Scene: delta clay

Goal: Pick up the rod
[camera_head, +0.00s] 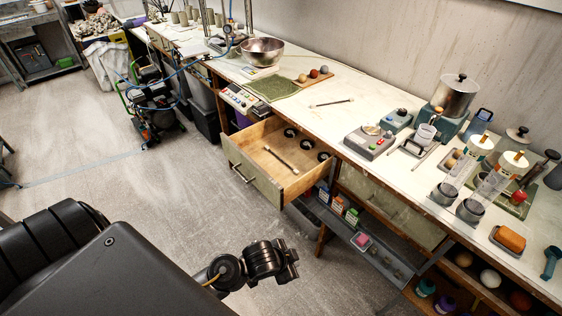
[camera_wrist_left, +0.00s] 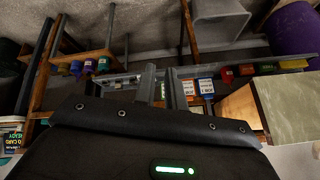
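Another thin rod (camera_head: 331,103) lies on the white bench top. In the left wrist view, my left gripper (camera_wrist_left: 163,88) shows two grey fingers apart with nothing seen between them. In the head view, a black part of my arm (camera_head: 262,262) is low in front of the drawer, well away from both rods. The left wrist view shows the drawer's pale front (camera_wrist_left: 288,100) at the right, but no rod. My right gripper is not in view.
Several dark rings (camera_head: 308,144) lie in the drawer. A green mat (camera_head: 272,88), metal bowl (camera_head: 262,52) and grey scale (camera_head: 369,142) stand on the bench. A low shelf (camera_head: 365,245) with small boxes sits below.

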